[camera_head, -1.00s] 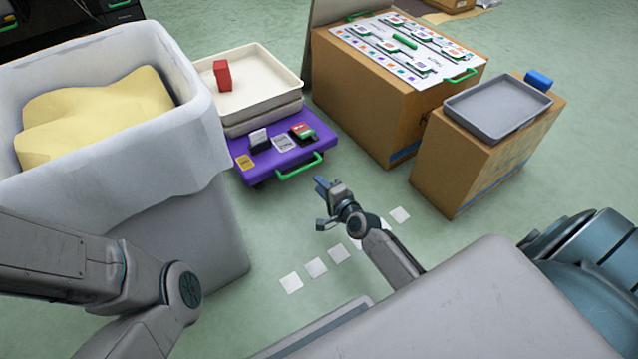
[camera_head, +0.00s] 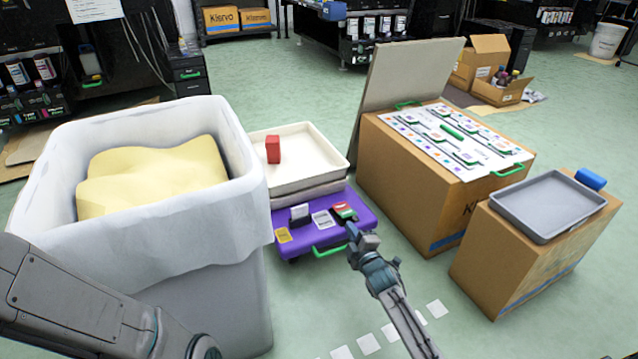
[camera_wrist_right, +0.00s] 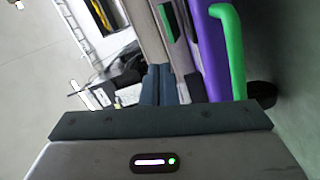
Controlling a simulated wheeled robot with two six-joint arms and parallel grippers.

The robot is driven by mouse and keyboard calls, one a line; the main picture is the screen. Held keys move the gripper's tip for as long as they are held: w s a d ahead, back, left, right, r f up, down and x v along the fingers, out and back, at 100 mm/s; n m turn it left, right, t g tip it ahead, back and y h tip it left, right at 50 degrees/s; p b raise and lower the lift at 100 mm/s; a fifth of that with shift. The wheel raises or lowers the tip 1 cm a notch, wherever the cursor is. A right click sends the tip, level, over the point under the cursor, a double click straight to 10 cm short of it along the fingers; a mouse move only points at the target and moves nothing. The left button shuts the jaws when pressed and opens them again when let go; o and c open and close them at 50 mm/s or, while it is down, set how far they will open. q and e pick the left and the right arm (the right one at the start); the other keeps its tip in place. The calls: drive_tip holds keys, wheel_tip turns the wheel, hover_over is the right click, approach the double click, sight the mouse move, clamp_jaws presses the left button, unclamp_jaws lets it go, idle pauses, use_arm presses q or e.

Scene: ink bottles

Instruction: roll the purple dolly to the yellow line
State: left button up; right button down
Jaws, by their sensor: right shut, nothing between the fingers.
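The purple dolly (camera_head: 361,230) stands on the floor between the white-lined bin and the large cardboard box. It carries stacked cream trays (camera_head: 300,183), a red block (camera_head: 273,149) and small items on its front part. Its green handle (camera_head: 331,247) faces me; the handle (camera_wrist_right: 231,50) and purple edge (camera_wrist_right: 208,55) also show in the right wrist view. My right gripper (camera_head: 352,234) is shut and empty, close to the dolly's front right corner, right of the handle. Whether it touches cannot be told. My left arm shows at lower left, its gripper out of view. No yellow line is visible.
The bin (camera_head: 245,297) with yellow contents stands close on the dolly's left. A large box (camera_head: 425,205) and a smaller box (camera_head: 520,255) with a grey tray (camera_head: 501,200) stand on the right. White floor squares (camera_head: 368,344) lie in front, where the floor is open.

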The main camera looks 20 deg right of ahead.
drive_tip(key=w+r+n, duration=0.1)
drive_tip(key=n, duration=0.6)
drive_tip(key=w+a+r+n+y, duration=0.1)
drive_tip(key=w+n, duration=0.1)
drive_tip(key=n, duration=0.5)
drive_tip(key=w+a+r+n+t, duration=0.1)
drive_tip(key=w+r+n, duration=0.1)
drive_tip(key=n, duration=0.6)
drive_tip(key=shift+w+y, duration=0.15)
drive_tip(key=shift+y, duration=0.25)
drive_tip(key=b, duration=0.5)
approach(315, 175)
drive_tip(key=w, duration=0.5)
drive_tip(key=shift+w+a, duration=0.15)
drive_tip(key=shift+a, duration=0.05)
drive_tip(key=shift+w+r+b, duration=0.2)
drive_tip(key=shift+w+b, duration=0.3)
drive_tip(key=shift+w, duration=0.2)
drive_tip(key=shift+a, duration=0.1)
